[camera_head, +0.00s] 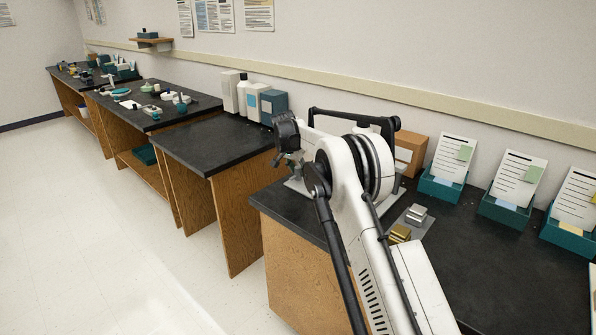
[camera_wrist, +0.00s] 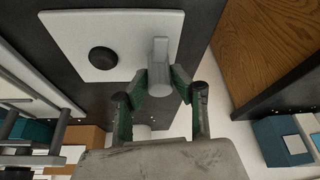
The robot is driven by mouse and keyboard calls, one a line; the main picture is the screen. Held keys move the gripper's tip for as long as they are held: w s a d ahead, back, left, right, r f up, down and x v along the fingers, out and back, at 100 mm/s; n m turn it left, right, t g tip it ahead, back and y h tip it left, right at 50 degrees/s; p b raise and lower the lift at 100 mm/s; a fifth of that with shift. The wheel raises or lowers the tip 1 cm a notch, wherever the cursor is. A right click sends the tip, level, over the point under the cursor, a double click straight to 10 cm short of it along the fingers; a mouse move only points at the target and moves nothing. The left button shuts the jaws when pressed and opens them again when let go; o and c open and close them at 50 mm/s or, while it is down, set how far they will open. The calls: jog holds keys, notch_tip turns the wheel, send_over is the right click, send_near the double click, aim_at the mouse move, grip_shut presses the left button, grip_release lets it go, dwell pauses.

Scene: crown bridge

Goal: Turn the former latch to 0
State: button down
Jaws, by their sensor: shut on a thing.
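In the wrist view a grey lever-like part, which I take to be the former latch (camera_wrist: 160,50), stands at the edge of a pale plate (camera_wrist: 75,33). My gripper (camera_wrist: 168,80) reaches it with both fingers and is shut on it, one finger on each side. A round black knob (camera_wrist: 103,60) sits on the same plate, to the left of the latch. In the head view my gripper (camera_head: 288,157) is at the left end of the near bench, and my arm hides most of the device there. No scale or number for the latch is readable.
A black frame bar (camera_head: 352,116) rises behind my arm. Silver blocks (camera_head: 416,213) and gold blocks (camera_head: 400,233) lie to the right. Teal card holders (camera_head: 441,187) line the wall side.

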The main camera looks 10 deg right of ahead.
dwell(0.3)
jog(key=c, duration=1.5)
grip_release()
jog(key=shift+r, duration=0.1)
jog(key=v, duration=1.2)
